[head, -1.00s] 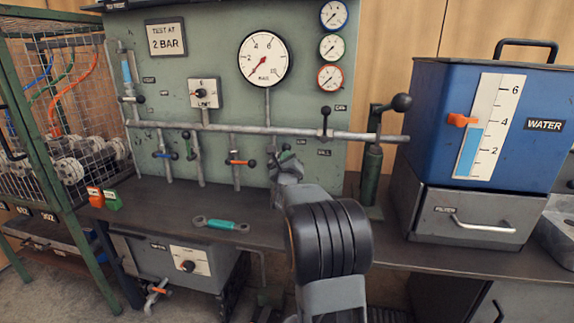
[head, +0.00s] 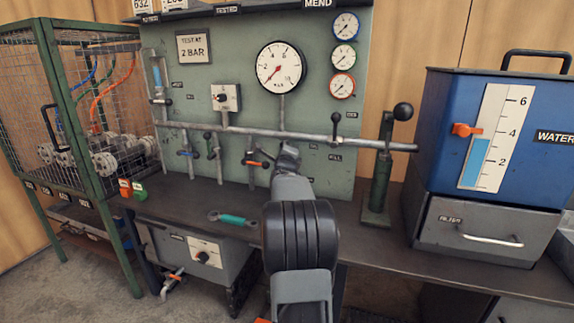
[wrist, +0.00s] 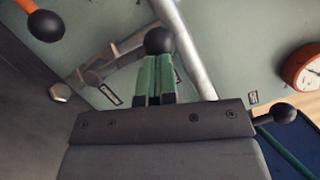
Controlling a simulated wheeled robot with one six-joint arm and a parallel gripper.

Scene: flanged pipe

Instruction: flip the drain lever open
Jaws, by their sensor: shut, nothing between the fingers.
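I cannot read which lever is labelled drain. In the wrist view my gripper (wrist: 155,62) has its green fingers shut together and empty. A black ball knob (wrist: 159,40) shows right at the fingertips; I cannot tell whether they touch. An orange lever (wrist: 25,5) with a black ball end is at the upper left, apart from the fingers. In the head view the orange lever (head: 257,163) is on a pipe low on the green panel, just left of my wrist. My arm hides the fingers and whatever is behind them there.
A long horizontal pipe (head: 240,131) crosses the panel, with an upright black-knobbed lever (head: 336,120). A green hand pump (head: 381,180) and blue water tank (head: 440,115) stand right. A teal-handled wrench (head: 232,219) lies on the bench. A wire cage (head: 85,95) stands left.

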